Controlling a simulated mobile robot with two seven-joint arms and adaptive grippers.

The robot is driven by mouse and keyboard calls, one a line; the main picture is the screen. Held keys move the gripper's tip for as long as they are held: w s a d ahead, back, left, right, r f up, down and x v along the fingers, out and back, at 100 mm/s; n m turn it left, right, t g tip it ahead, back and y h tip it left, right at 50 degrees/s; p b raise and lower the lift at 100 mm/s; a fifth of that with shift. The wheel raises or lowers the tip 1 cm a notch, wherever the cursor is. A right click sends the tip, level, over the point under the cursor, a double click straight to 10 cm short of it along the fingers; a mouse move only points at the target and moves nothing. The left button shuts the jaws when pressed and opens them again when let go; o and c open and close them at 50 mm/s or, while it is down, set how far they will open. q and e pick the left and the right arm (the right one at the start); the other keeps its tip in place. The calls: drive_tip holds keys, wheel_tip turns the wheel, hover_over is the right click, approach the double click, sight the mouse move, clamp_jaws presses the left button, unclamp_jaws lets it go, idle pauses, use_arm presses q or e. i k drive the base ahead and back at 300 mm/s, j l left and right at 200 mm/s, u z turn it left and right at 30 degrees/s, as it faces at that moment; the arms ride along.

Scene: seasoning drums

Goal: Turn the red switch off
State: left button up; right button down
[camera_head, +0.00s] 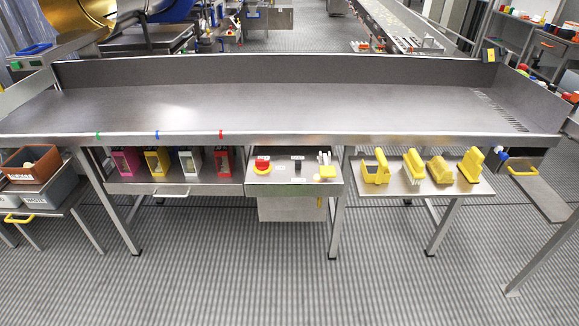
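A small dark part (298,160) stands on the box to the right of the red switch, with a yellow item (327,172) at the box's right end. The red switch's exact position is too small to tell. Neither of my grippers is in view, and nothing covers the switch.
The long steel table (280,105) has an empty top and a raised back wall. Colored holders (190,161) sit on a shelf left of the box. Several yellow tools (413,165) lie on a side shelf to the right. Bins (30,165) stand far left. The floor in front is clear.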

sight(262, 164)
drive_tip(key=i+l+u, duration=0.3)
drive_tip(key=i+l, duration=0.15)
drive_tip(key=l, duration=0.3)
drive_tip(key=i+l+u, duration=0.15)
drive_tip(key=l, duration=0.25)
